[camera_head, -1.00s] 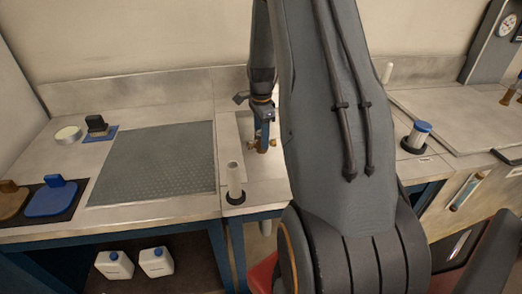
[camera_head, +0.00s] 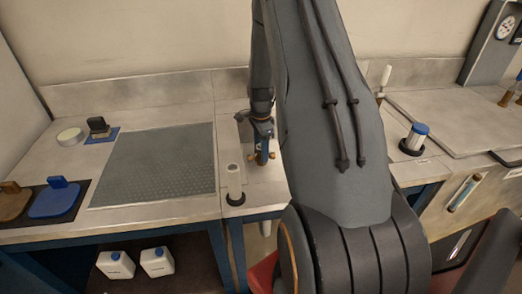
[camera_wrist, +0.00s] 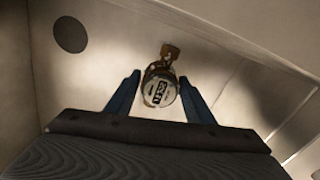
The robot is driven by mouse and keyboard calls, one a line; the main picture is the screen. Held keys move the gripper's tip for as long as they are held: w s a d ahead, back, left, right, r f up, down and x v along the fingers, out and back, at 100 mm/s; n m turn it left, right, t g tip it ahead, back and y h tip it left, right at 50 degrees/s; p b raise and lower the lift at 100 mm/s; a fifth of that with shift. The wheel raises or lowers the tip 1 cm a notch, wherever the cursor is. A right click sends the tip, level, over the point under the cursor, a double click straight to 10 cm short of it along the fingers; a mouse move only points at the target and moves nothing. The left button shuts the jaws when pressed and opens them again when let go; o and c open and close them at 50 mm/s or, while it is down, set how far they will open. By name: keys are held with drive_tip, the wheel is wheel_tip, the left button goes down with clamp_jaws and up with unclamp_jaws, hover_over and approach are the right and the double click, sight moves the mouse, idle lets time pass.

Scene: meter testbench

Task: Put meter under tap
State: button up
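The meter (camera_wrist: 158,92) has a round pale dial with dark digits and a brass body. It sits between the two blue fingers of my gripper (camera_wrist: 160,82) in the wrist view, dial facing the camera, with a brass end pointing away. In the head view my gripper (camera_head: 262,150) points down above the narrow bench section, with the brass of the meter (camera_head: 262,157) at its fingertips. The gripper appears shut on the meter; the exact contact is hard to see. I cannot clearly pick out a tap.
A white cylinder in a black ring (camera_head: 235,182) stands just left of and nearer than the gripper. A grey perforated mat (camera_head: 155,165) lies left. A blue-capped container (camera_head: 415,137) stands right. A blue scale-like item (camera_head: 55,200) and white jugs (camera_head: 157,262) are left.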

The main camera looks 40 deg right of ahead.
drive_tip(key=shift+o, duration=1)
wheel_tip(320, 180, up, 12)
drive_tip(key=b, duration=0.3)
drive_tip(key=shift+r, duration=0.15)
drive_tip(key=shift+r, duration=0.1)
